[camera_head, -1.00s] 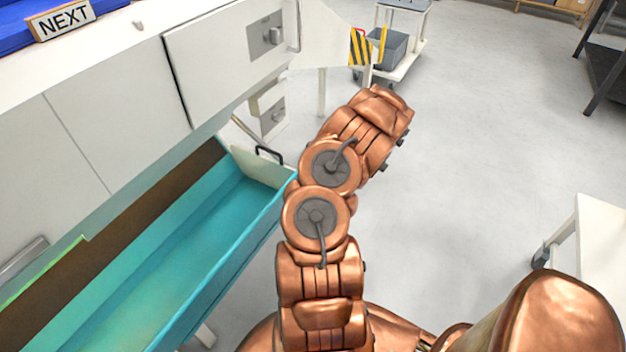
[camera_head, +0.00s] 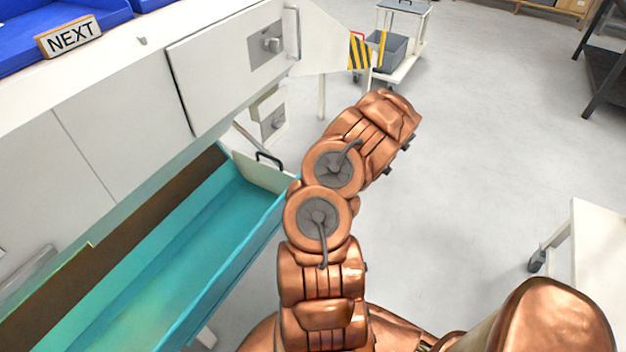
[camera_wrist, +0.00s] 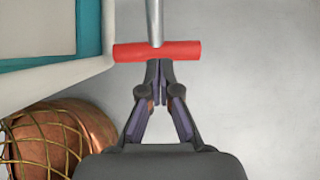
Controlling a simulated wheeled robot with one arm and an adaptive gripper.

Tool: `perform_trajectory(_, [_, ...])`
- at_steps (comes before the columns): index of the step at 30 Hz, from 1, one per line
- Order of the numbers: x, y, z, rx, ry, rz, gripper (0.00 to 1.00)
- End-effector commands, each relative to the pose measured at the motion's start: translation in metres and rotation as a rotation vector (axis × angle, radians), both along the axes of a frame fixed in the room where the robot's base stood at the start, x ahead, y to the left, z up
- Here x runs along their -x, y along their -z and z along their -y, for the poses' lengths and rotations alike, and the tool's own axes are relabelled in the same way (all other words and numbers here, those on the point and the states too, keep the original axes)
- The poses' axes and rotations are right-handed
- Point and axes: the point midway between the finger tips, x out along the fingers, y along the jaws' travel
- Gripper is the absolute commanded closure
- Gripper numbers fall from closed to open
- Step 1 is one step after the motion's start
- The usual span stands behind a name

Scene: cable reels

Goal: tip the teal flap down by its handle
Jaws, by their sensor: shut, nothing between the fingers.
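A long teal panel or trough (camera_head: 190,255) with a pale end wall lies at the lower left in the head view. A teal surface with white edges (camera_wrist: 89,30) also shows at the top left of the wrist view. A red crossbar handle (camera_wrist: 185,50) on a grey rod (camera_wrist: 154,18) stands at the top middle of the wrist view. My gripper (camera_wrist: 158,68) is shut and empty, its fingertips right at the near edge of the red bar; I cannot tell if they touch. In the head view my copper arm hides the gripper and the red handle.
A white machine front (camera_head: 110,135) with doors runs along the left, with a NEXT sign (camera_head: 68,36) on top. A black handle (camera_head: 269,160) stands by the trough's far end. A cart with a grey bin (camera_head: 385,50) is behind. A white cart (camera_head: 598,245) is right; floor between is clear.

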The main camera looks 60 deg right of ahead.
Motion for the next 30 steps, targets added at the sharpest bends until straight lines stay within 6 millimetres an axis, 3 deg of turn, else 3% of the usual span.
perform_trajectory(1, [0.002, -0.013, 0.000, 0.001, 0.000, 0.001, 1.00])
perform_trajectory(18, [0.055, -0.077, 0.007, 0.008, 0.006, 0.004, 1.00])
perform_trajectory(30, [0.064, -0.089, 0.006, 0.005, 0.003, 0.001, 1.00])
